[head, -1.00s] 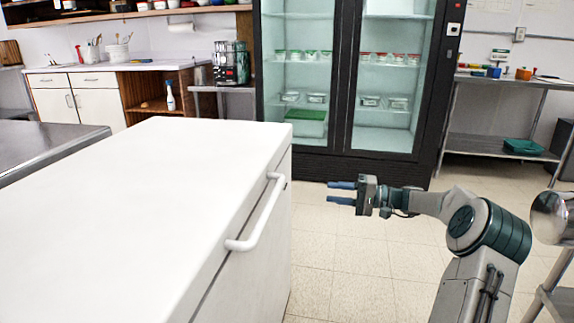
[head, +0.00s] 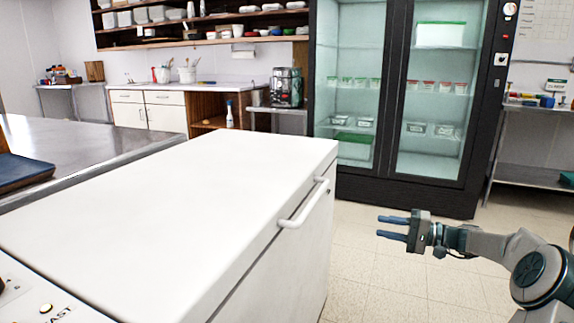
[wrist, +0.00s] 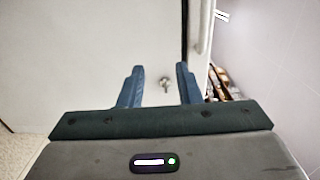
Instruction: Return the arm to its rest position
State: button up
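My gripper (head: 394,228) is at the lower right in the head view, with its two blue fingers spread apart and pointing left. Nothing is between the fingers. It is held out in the air to the right of the white chest (head: 170,205), apart from it. My arm is bent and reaches in from the right edge of the head view.
The white chest has a white bar handle (head: 304,205) sticking out on its right side. A glass-door fridge (head: 398,185) stands behind. A steel table (head: 95,150) is at the left, a steel shelf (head: 535,178) at the right. Tiled floor is clear between chest and fridge.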

jog(key=s+a+r+n+g+h+p, duration=0.2)
jog(key=s+a+r+g+h+p, duration=0.5)
jog(key=s+a+r+p, duration=0.7)
jog(key=s+r+n+t+h+p, duration=0.1)
jog(key=s+r+h+p, duration=0.3)
jog(key=s+r+p, duration=0.3)
jog(key=s+d+r+n+t+h+p, duration=0.1)
jog(key=s+r+t+h+p, duration=0.1)
jog(key=s+r+h+p, duration=0.3)
jog(key=shift+s+d+r+h+p, duration=0.25)
jog(key=shift+s+r+p, duration=1.3)
jog(key=shift+s+p, duration=2.6)
jog(key=shift+s+b, duration=1)
jog(key=shift+b, duration=0.05)
